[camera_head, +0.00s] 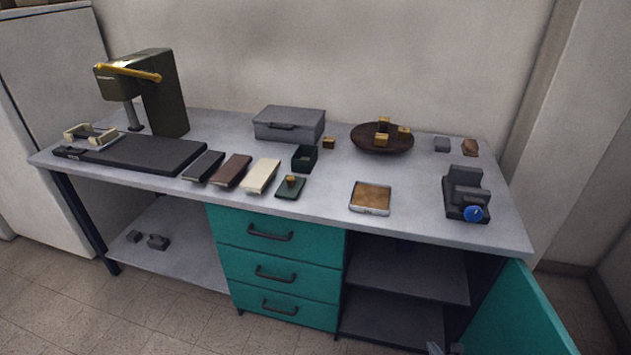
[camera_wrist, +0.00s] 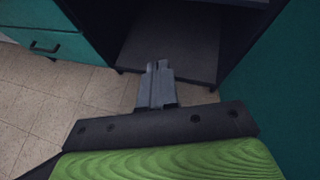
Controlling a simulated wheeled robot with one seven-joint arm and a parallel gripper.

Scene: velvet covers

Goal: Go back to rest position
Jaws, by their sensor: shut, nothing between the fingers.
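My gripper (camera_wrist: 158,69) shows in the wrist view with its two grey fingers together and nothing between them. It is low, in front of the open cupboard, with the bottom shelf (camera_wrist: 185,35) just beyond its tips. In the head view a small grey part of my gripper (camera_head: 434,348) shows at the bottom edge, near the open teal door (camera_head: 522,318). The rest of my arm is out of the head view.
The teal door stands open to the right of the cupboard. The teal drawers (camera_head: 275,234) to its left are shut. The workbench (camera_head: 318,215) above holds a press (camera_head: 160,95), a grey case (camera_head: 290,124), a round brown tray (camera_head: 365,147) and several small items. Tiled floor (camera_wrist: 45,110) lies open at left.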

